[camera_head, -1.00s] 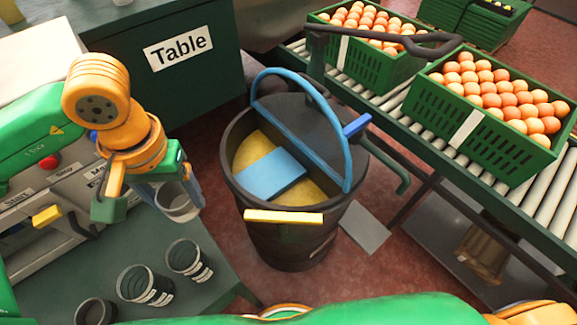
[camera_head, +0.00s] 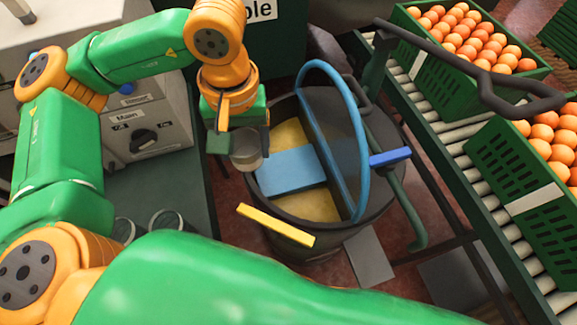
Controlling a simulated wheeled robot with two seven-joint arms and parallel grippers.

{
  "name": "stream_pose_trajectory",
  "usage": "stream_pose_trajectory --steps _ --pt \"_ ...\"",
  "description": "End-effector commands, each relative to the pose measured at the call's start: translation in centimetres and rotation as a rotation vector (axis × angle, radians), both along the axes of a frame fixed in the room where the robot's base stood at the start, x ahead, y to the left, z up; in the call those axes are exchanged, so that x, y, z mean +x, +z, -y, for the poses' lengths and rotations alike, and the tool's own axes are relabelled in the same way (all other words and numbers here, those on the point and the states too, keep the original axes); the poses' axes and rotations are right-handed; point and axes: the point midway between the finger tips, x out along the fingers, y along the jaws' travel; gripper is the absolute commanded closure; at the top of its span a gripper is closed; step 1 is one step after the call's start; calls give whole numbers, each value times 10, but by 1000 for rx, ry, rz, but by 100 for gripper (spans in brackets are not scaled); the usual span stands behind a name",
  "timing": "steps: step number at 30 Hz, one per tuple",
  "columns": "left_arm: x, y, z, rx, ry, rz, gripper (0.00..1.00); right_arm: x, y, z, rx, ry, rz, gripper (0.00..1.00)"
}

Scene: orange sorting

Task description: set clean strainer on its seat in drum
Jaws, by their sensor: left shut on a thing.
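My left gripper (camera_head: 241,142) is shut on a small grey strainer cup (camera_head: 247,159), hanging from its fingers over the left rim of the drum (camera_head: 365,215). The drum is dark and open on its left half, where yellow surface (camera_head: 290,133) shows. A blue plate (camera_head: 292,171) lies across that opening, just right of the cup. A blue hoop (camera_head: 334,88) arches over the drum's middle, and a yellow bar (camera_head: 275,225) sits at its near rim. The strainer's seat cannot be made out. My right gripper is not in view.
Several similar dark cups (camera_head: 167,221) stand on the bench at left, partly hidden by my arm. A control box (camera_head: 150,130) is behind them. Orange-filled green crates (camera_head: 520,175) sit on the roller conveyor (camera_head: 440,150) at right. A black-handled lever (camera_head: 470,70) reaches over the conveyor.

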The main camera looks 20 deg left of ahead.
Motion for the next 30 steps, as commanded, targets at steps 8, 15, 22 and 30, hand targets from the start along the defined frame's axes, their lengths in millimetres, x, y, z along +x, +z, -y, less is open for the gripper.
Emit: stream_pose_trajectory --steps 8,15,22,30 --pt "-8 -8 2 -5 417 5 86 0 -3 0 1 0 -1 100" --pt "-19 -19 4 -11 1076 12 86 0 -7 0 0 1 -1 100" --pt "-32 -30 5 -16 1919 14 86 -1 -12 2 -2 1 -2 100" --pt "-43 -40 5 -15 2732 0 86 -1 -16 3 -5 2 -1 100"
